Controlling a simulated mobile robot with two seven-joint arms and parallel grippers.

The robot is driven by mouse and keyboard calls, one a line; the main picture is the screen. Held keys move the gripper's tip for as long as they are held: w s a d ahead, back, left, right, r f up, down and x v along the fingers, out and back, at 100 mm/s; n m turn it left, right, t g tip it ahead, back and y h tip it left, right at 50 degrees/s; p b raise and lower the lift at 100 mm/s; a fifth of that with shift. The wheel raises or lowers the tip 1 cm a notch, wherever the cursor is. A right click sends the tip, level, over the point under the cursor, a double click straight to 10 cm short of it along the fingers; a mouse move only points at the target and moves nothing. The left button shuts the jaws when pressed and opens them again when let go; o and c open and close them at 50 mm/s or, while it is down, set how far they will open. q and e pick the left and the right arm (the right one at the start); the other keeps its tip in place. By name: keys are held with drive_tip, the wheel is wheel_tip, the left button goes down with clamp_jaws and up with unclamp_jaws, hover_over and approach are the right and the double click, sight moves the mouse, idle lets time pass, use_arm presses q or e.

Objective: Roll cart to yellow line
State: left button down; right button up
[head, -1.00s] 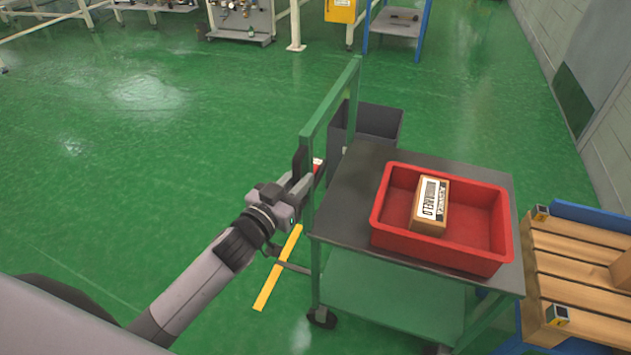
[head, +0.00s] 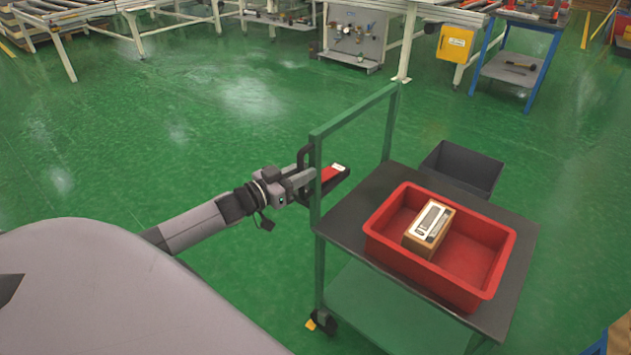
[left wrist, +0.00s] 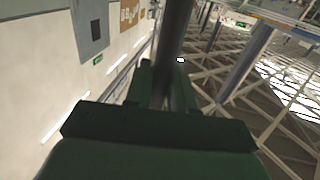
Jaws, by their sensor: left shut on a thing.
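The cart (head: 350,235) has a dark grey top, a green lower shelf and a green push frame on its left side. My left gripper (head: 313,180) is shut on the cart's green frame, at its near upright. My right gripper is not in view.
A red bin (head: 385,255) with a cardboard box (head: 428,228) rides on the cart. A dark grey bin (head: 460,168) stands behind it. A wooden pallet corner shows at bottom right. Workbenches and a blue-legged table (head: 512,70) stand farther back. The green floor at left is open.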

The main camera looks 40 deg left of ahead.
use_arm(q)
drive_tip(key=shift+a, duration=0.4)
drive_tip(key=shift+a+r, duration=0.1)
drive_tip(key=c, duration=1.1)
unclamp_jaws()
drive_tip(key=v, duration=0.7)
drive_tip(key=shift+s, duration=0.1)
